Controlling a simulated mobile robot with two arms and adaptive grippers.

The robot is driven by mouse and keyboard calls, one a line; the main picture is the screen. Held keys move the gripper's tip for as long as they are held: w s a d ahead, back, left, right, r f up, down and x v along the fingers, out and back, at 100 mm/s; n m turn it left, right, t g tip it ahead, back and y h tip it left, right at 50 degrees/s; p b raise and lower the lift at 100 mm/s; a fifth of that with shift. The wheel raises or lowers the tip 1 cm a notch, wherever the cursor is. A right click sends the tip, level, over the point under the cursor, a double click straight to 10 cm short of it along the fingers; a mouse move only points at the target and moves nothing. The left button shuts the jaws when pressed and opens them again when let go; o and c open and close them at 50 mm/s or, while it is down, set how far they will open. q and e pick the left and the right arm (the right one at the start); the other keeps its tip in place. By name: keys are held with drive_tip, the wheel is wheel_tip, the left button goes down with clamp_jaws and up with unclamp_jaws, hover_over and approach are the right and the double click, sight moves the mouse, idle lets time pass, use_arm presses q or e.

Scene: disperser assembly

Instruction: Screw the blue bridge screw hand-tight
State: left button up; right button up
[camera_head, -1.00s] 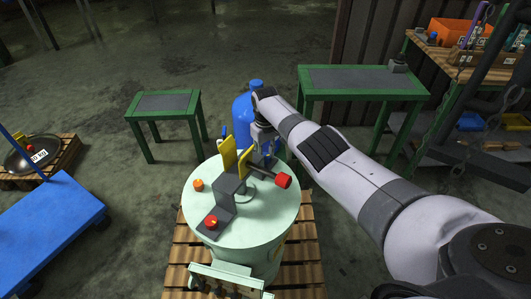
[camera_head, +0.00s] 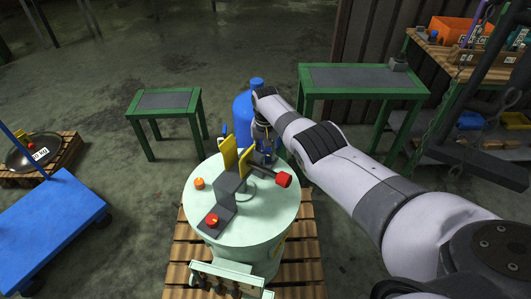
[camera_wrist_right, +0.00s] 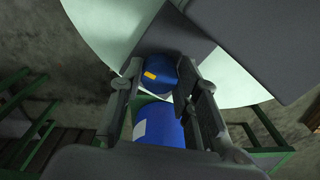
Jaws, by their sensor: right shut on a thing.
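The blue bridge screw (camera_wrist_right: 160,72) has a round blue head with an orange mark, seen in the right wrist view. It sits at the dark grey bracket, between the two fingers of my right gripper (camera_wrist_right: 162,80), which is shut on it. In the head view my right gripper (camera_head: 264,150) reaches the back right of the pale green drum lid (camera_head: 255,215), beside the yellow plates. The screw is mostly hidden there by the gripper, and its thread is not visible. My left gripper is in no view.
The dark grey bridge bracket (camera_head: 232,186), yellow plates (camera_head: 229,153) and a red-ended rod (camera_head: 283,180) stand on the lid. A blue barrel (camera_head: 243,108) is behind the drum. Green tables (camera_head: 165,101) stand behind, and a blue cart (camera_head: 45,222) at left.

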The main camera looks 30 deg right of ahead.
sight(266, 154)
drive_tip(key=shift+w+r, duration=0.1)
idle(0.3)
drive_tip(key=o, duration=1.2)
drive_tip(key=shift+c, duration=0.2)
wheel_tip(266, 154, up, 12)
idle(0.3)
